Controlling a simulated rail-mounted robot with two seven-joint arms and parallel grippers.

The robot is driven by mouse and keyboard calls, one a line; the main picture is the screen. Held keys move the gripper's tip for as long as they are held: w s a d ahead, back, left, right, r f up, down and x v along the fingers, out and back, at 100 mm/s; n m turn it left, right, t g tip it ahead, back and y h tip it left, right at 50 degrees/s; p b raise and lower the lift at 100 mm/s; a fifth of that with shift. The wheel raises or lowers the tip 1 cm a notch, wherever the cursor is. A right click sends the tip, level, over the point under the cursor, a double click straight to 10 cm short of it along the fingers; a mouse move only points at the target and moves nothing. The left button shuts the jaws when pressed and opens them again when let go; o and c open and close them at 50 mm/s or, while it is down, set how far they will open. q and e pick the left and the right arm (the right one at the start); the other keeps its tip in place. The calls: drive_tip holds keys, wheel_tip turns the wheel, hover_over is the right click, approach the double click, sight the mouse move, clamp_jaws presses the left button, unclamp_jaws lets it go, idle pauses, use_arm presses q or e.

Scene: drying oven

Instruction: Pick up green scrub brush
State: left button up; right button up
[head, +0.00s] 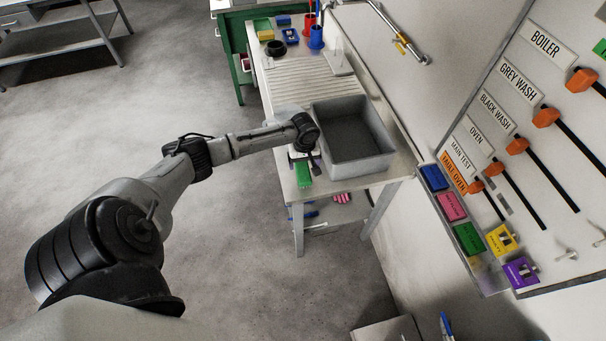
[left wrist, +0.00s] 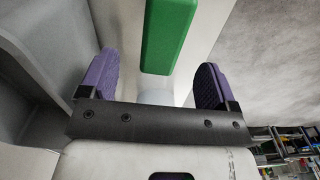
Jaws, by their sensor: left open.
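The green scrub brush (head: 303,173) is at the front left corner of the table, beside the grey sink basin. It also shows in the left wrist view as a green block (left wrist: 169,35) at top centre. My left gripper (left wrist: 155,82) is open, its two purple-padded fingers apart with nothing touching them. The green block lies ahead of the gap between the fingers. In the head view my left wrist reaches over the brush and partly hides it and the gripper. My right gripper is in neither view.
The grey basin (head: 353,163) stands close to the right of the brush. The ribbed drainboard (head: 300,82) lies behind, with blue and red cups (head: 316,38) at the far end. A labelled lever panel (head: 545,110) is on the right wall. Open floor lies left.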

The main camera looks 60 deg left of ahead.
sight(303, 170)
use_arm(q)
drive_tip(key=shift+s+a+f+b, duration=0.1)
drive_tip(key=shift+f+b, duration=0.2)
drive_tip(key=shift+f, duration=1.35)
drive_tip(key=shift+s+a+f+b, duration=0.1)
drive_tip(key=shift+f+b, duration=0.2)
drive_tip(key=shift+f, duration=1.35)
drive_tip(key=c, duration=1)
